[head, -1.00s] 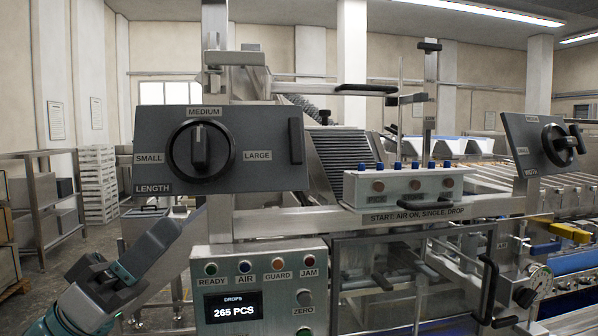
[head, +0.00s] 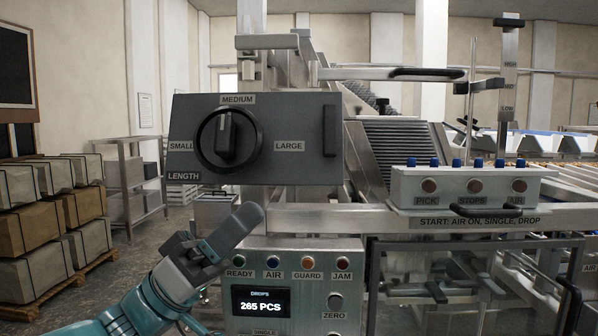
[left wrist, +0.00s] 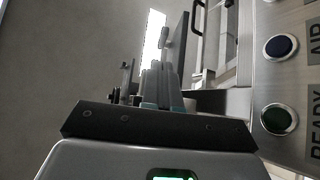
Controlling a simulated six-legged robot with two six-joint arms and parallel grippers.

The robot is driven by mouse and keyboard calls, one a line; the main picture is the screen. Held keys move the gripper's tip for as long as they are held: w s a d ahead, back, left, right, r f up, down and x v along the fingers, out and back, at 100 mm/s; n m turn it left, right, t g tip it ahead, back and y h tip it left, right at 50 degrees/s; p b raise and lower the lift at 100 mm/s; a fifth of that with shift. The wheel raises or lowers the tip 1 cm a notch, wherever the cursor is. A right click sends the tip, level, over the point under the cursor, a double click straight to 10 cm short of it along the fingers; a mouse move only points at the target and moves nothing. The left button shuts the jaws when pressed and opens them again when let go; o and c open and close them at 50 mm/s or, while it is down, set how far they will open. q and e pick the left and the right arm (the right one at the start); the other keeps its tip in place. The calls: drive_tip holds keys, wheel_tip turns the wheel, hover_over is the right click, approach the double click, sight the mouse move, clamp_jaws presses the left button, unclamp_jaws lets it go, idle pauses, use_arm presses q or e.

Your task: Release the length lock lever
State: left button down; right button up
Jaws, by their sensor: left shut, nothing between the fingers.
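The dark LENGTH panel (head: 270,170) faces me in the head view, with a round knob (head: 226,138) between the SMALL, MEDIUM and LARGE labels. The knob's grip stands nearly upright, towards MEDIUM. A black upright bar, which looks like the lock lever (head: 330,131), is on the panel's right side, right of LARGE. My left gripper (head: 250,217) is shut and empty, below the panel and just above the indicator box, apart from the lever. The left wrist view shows part of this gripper (left wrist: 160,90) beside the indicator lights. My right gripper is not in view.
The indicator box (head: 290,298) with lights and a 265 PCS display stands below the panel. A button box (head: 410,185) and clear guard doors with black handles (head: 572,300) are on the right. Strapped boxes (head: 50,226) on a pallet and a metal rack (head: 122,190) stand left.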

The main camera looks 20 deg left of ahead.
sight(323, 146)
use_arm(q)
drive_tip(key=p+x, duration=0.1)
drive_tip(key=x, duration=0.2)
drive_tip(key=p+x, duration=0.1)
drive_tip(key=x, duration=0.2)
drive_tip(key=p+x, duration=0.1)
drive_tip(key=x, duration=0.2)
drive_tip(key=shift+w+r+p, duration=0.15)
drive_tip(key=shift+w+p, duration=0.25)
drive_tip(key=shift+d+r, duration=0.1)
drive_tip(key=shift+d, duration=0.1)
